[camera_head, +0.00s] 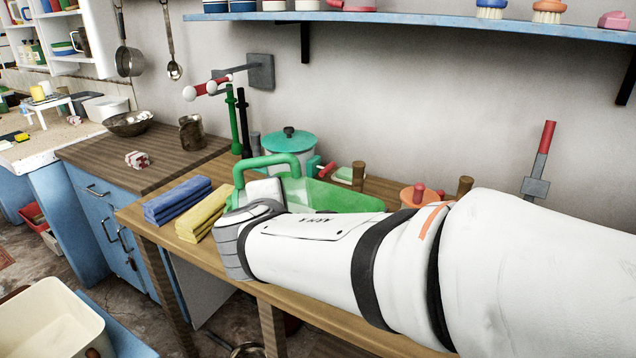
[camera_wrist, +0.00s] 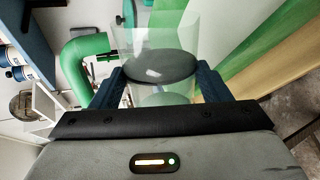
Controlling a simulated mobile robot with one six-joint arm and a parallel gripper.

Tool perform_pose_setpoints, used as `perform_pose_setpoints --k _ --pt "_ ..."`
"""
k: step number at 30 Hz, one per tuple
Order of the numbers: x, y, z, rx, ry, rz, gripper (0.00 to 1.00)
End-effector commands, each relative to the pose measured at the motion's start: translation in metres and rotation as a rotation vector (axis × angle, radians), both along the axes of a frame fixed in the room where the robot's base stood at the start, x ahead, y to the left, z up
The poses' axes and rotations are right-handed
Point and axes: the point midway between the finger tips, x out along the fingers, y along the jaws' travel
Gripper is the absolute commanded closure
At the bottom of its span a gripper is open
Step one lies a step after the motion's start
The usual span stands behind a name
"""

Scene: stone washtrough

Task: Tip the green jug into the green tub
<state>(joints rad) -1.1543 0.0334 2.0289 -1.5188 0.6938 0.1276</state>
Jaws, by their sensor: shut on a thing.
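My gripper (camera_wrist: 160,84) is shut on the green jug, with one dark finger on each side of its clear body (camera_wrist: 160,40). The jug's green handle shows in the wrist view (camera_wrist: 80,55) and as an arch on top in the head view (camera_head: 268,160). The jug appears tipped well over on its side, handle uppermost. A dark round surface shows inside it; I cannot tell what it is. The green tub (camera_head: 345,199) stands on the wooden counter just right of the jug. My arm hides its front and the gripper's fingers in the head view.
Folded blue (camera_head: 177,199) and yellow (camera_head: 203,215) cloths lie left of my gripper. A teal lidded pot (camera_head: 290,150) and dark green tap-like posts (camera_head: 238,120) stand behind. An orange pot (camera_head: 415,195) is to the right. A blue shelf (camera_head: 420,22) runs above.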

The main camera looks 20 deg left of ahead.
Motion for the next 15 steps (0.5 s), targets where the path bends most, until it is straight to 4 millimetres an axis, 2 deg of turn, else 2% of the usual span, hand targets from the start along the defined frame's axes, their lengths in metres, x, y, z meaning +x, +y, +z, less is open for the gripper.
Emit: perform_pose_setpoints --k 15 --pt "-0.007 0.013 0.012 -0.275 -0.135 0.001 0.7"
